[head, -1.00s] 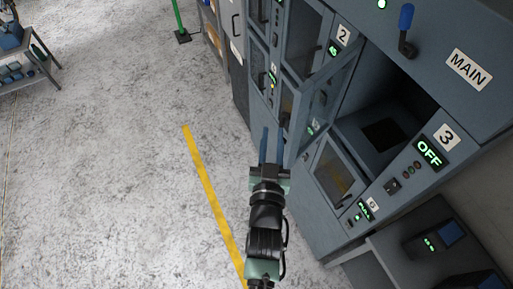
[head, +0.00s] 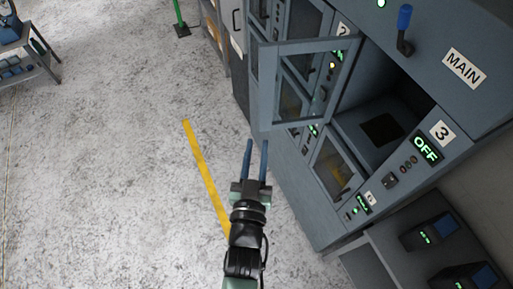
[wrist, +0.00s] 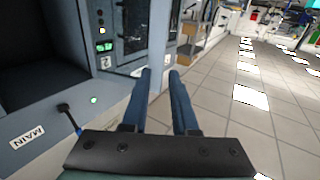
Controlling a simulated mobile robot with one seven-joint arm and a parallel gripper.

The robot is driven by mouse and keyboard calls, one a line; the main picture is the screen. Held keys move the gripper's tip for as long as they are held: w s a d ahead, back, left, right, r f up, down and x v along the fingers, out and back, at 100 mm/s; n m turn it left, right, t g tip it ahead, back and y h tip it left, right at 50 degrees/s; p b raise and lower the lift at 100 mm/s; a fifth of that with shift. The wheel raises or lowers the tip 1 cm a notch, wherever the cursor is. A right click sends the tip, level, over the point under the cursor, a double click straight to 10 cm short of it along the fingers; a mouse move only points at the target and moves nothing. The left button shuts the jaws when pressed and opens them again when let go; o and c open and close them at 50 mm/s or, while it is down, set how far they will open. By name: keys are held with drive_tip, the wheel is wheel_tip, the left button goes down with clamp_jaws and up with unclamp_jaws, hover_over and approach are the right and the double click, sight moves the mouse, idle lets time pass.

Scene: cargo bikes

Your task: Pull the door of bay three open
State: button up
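The door of bay three (head: 264,92) is a grey frame with a glass pane. It stands swung well out from its bay, and the dark inside of bay three (head: 382,131) shows, beside the "3" label (head: 442,133). My gripper (head: 256,143) is just off the door's lower outer corner, its two blue fingers apart with nothing visibly held. In the wrist view the open fingers (wrist: 159,72) point toward a grey upright edge (wrist: 160,25), likely the door's. Whether they touch the door, I cannot tell.
A blue-handled lever (head: 404,22) and a "MAIN" label (head: 464,68) are on the cabinet, with a lit OFF display (head: 426,149) below. Dark units (head: 430,235) sit on a low shelf at lower right.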

idle(0.5)
drive_tip(key=s+a+b, duration=0.1)
drive_tip(key=s+b, duration=0.5)
drive_tip(key=s, duration=0.7)
drive_tip(key=shift+a, duration=0.4)
